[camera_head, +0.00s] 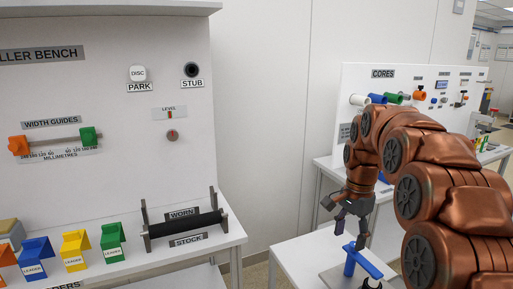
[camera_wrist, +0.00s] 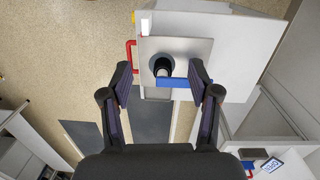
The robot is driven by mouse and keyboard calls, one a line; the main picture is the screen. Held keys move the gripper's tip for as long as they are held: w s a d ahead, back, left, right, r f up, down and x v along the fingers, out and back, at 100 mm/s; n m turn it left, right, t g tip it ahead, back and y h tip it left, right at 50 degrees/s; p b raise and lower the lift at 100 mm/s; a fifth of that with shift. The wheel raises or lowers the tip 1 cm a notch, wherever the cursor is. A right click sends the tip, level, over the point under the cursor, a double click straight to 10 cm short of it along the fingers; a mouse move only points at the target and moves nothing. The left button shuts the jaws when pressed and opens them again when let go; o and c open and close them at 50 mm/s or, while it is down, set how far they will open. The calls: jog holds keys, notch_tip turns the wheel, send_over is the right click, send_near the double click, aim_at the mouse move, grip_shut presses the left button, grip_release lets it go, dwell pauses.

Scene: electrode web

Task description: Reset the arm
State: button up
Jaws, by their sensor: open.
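My copper-coloured arm (camera_head: 435,150) reaches in from the right in the head view and bends down at its end. My gripper (camera_head: 350,228) points downward above a small white table. In the wrist view my gripper (camera_wrist: 160,74) has its two dark fingers spread apart, with nothing held between them. A blue bar on a post (camera_head: 362,260) stands just below the gripper in the head view. In the wrist view a blue bar (camera_wrist: 175,82) and a dark round opening or post top (camera_wrist: 162,66) show beyond the fingertips. The exact gap between fingers and bar is unclear.
A bench at left carries a black roller (camera_head: 185,224) in a stand and blue, yellow and green leader holders (camera_head: 112,243). A CORES panel (camera_head: 410,75) with coloured cores stands behind my arm. A red handle (camera_wrist: 131,56) is at the table's edge in the wrist view.

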jog(key=s+a+n, duration=0.2)
jog(key=s+n, duration=0.1)
jog(key=s, duration=0.6)
jog(key=s+a+n+p, duration=0.1)
jog(key=s+a+n, duration=0.1)
jog(key=s, duration=0.7)
jog(key=shift+a+r+n+g+p, duration=0.25)
jog(key=shift+r+n, duration=0.2)
jog(key=shift+n, duration=0.45)
jog(key=s+f+n, duration=0.1)
jog(key=s+n, duration=0.1)
jog(key=s, duration=0.4)
jog(key=s+f+n+p, duration=0.1)
jog(key=s+f+n, duration=0.1)
jog(key=s, duration=0.3)
jog(key=s+a+f+n, duration=0.1)
jog(key=s+f, duration=0.1)
jog(key=s, duration=0.4)
jog(key=shift+s+n+g, duration=0.3)
jog(key=shift+n+g, duration=0.05)
jog(key=shift+n, duration=0.05)
